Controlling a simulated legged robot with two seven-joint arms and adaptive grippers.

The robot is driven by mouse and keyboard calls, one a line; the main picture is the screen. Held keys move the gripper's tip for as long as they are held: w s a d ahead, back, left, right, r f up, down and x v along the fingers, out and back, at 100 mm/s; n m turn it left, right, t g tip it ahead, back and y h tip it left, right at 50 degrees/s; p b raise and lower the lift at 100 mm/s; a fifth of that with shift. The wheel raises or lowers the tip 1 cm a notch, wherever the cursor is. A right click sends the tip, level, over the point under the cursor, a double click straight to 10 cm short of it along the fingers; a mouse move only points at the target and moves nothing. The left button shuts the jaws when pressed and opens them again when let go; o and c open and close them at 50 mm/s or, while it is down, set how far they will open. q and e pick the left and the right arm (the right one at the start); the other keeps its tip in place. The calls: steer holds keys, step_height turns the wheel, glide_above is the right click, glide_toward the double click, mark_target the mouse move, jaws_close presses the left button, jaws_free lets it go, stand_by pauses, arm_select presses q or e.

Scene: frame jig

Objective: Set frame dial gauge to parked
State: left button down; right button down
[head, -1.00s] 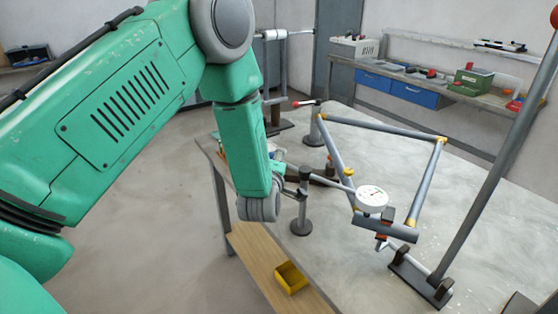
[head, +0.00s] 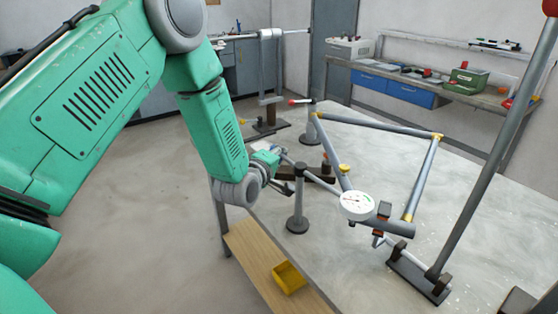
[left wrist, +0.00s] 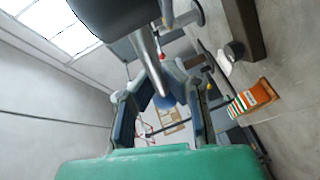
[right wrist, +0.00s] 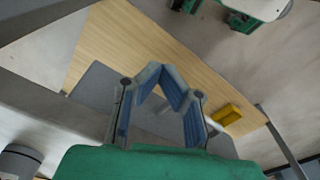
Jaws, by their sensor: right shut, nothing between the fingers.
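The dial gauge (head: 356,205) has a round white face. It hangs at the right end of a grey arm that crosses the top of a dark post (head: 298,210). The dial stands beside the near-left end of the frame's front tube (head: 390,227). My left gripper (head: 287,174) is at the arm's other end, left of the post. In the left wrist view a grey rod (left wrist: 150,60) runs down between the left fingers; whether they grip it is unclear. My right gripper (right wrist: 161,68) is shut and empty in the right wrist view, above a wooden shelf (right wrist: 110,45).
The tubular frame (head: 375,125) with yellow joints lies over the grey table (head: 465,200). A tall slanted pole (head: 485,160) stands at the right. A yellow bin (head: 288,278) sits on the low wooden shelf. A back bench holds a green box (head: 468,79).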

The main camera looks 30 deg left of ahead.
arm_select(q)
steer(key=w+m+h, duration=0.1)
steer(key=m+h, duration=0.1)
steer(key=h, duration=0.1)
steer(key=w+d+m+h+b, duration=0.1)
steer(key=m+h, duration=0.1)
steer(key=h, duration=0.1)
steer(key=w+d+m+g+h, duration=0.1)
steer(key=w+m+h, duration=0.1)
steer(key=h, duration=0.1)
steer(key=shift+r+m+b, duration=0.1)
steer(key=shift+m+b, duration=0.25)
steer(key=shift+m, duration=0.05)
steer(key=shift+d+r, duration=0.1)
steer(key=c, duration=1.6)
jaws_free()
steer(key=a+f+v, duration=0.1)
steer(key=v, duration=1)
steer(key=shift+a+r+g+h, duration=0.25)
steer(key=shift+g+h, duration=0.05)
steer(key=shift+s+d, duration=0.1)
steer(key=shift+d, duration=0.1)
